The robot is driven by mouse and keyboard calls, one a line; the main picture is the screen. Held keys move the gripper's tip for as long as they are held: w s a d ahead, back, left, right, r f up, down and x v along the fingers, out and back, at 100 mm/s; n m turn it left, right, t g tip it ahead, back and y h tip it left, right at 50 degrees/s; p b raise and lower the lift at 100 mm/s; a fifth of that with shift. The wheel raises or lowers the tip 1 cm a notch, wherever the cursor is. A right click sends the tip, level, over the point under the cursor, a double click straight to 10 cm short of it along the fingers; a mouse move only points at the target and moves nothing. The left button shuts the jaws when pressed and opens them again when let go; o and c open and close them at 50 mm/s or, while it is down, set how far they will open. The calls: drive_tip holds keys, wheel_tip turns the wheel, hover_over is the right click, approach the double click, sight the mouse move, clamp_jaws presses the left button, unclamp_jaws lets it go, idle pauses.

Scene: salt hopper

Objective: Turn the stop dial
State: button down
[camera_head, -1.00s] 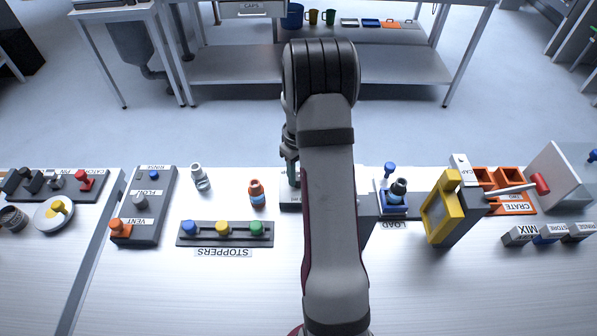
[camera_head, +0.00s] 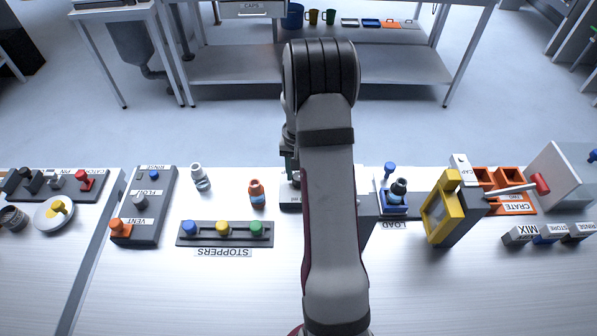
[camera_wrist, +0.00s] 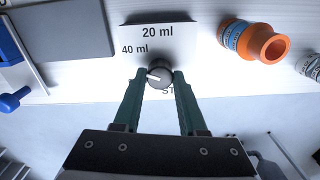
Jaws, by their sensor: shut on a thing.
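The stop dial (camera_wrist: 159,75) is a round dark grey knob with a white pointer mark, seen in the wrist view. It sits on a white plate (camera_wrist: 185,45) with the labels 20 ml and 40 ml; a third label is partly covered. The pointer mark points to the left, just below the 40 ml label. My gripper (camera_wrist: 158,77) is shut on the dial, with one green finger on each side of it. In the head view my arm hides the dial, and only part of the plate (camera_head: 290,206) shows.
To the right are the blue load stand (camera_head: 394,211) with a bottle and a yellow-framed device (camera_head: 437,222).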

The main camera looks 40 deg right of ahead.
drive_tip(key=m, duration=1.3)
drive_tip(key=shift+m, duration=0.3)
idle(0.4)
drive_tip(key=shift+c, duration=2.3)
unclamp_jaws()
wheel_tip(320, 180, up, 16)
